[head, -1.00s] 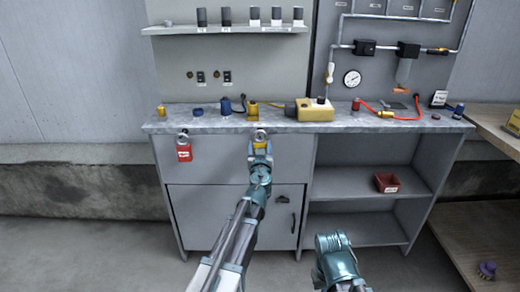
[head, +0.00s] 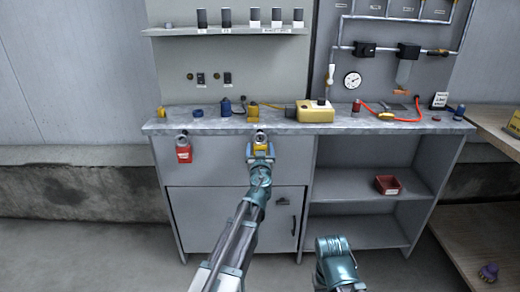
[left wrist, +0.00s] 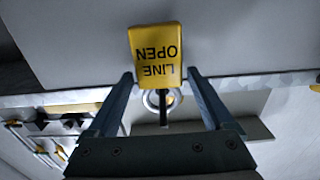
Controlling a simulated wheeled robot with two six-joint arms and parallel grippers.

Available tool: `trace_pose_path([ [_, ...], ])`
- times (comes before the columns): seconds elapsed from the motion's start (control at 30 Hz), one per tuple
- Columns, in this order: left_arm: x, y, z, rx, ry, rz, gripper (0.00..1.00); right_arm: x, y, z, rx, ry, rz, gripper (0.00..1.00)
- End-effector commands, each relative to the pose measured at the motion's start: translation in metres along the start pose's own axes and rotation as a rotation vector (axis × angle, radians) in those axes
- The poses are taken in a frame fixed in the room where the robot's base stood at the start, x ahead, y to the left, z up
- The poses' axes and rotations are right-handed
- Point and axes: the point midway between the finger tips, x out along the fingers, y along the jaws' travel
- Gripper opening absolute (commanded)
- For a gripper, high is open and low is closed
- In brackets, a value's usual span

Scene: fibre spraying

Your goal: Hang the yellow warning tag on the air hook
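The yellow warning tag (left wrist: 155,50) fills the upper middle of the left wrist view, its "LINE OPEN" lettering upside down. A pale ring (left wrist: 150,99) adjoins the tag, with a dark peg crossing it. In the head view the tag (head: 261,149) hangs at the bench's front edge below a round silver hook plate (head: 260,136). My left gripper (left wrist: 160,75) is open, its two fingers apart on either side of the ring, with the tag just beyond the fingertips. In the head view my left gripper (head: 261,157) partly covers the tag. My right gripper's fingers are out of view.
A red tag (head: 183,155) hangs from another front-edge hook to the left. The grey bench top (head: 180,124) carries several small parts and a yellow box (head: 315,112). A red bin (head: 387,185) sits on the open shelf. A wooden table (head: 495,133) stands at right.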

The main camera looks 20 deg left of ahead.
Motion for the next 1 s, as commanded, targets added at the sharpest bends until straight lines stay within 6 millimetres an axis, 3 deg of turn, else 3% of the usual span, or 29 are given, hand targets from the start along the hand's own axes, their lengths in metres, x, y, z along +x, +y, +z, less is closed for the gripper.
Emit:
trace_pose_path([
  [0.37, -0.001, 0.000, 0.000, 0.000, 0.000, 0.000, 0.99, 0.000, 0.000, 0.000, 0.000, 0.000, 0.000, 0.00],
  [0.57, -0.012, 0.000, 0.000, 0.000, 0.000, 0.000, 0.99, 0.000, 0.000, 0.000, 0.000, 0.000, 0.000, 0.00],
  [0.77, -0.042, 0.000, 0.000, 0.000, 0.000, 0.002, 0.99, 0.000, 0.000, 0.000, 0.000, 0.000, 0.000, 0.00],
  [1.0, -0.096, -0.001, 0.000, 0.000, 0.000, 0.002, 0.99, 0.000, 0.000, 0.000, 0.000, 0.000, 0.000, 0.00],
])
